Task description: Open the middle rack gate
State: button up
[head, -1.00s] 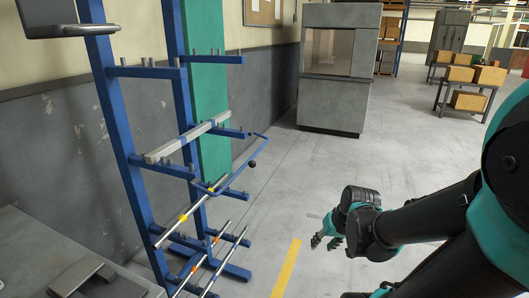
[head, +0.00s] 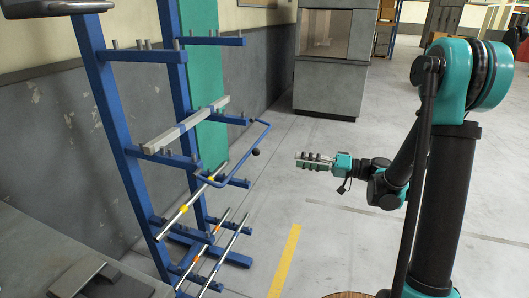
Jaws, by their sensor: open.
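The blue rack (head: 121,153) stands at the left against the wall, with several levels of cantilever arms. The middle gate is a thin blue bar frame (head: 236,170) with a dark round knob (head: 256,152), on the rack's right-hand side at mid height. It spans the front of the arms at that level. My gripper (head: 298,160) is to the right of the gate, pointing left toward it. It is open and empty, with a clear gap between its fingers and the knob.
A grey square bar (head: 186,125) lies on the middle arms. Shiny round bars with yellow (head: 183,208) and orange bands lie on the lower arms. A grey bench (head: 60,250) is at lower left. A grey cabinet (head: 335,85) stands behind. The floor around my gripper is clear.

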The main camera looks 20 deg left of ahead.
aim_at(256, 153)
jog(key=a, duration=1.7)
jog(key=shift+w+a+r, duration=0.1)
jog(key=shift+w, duration=0.3)
grip_shut()
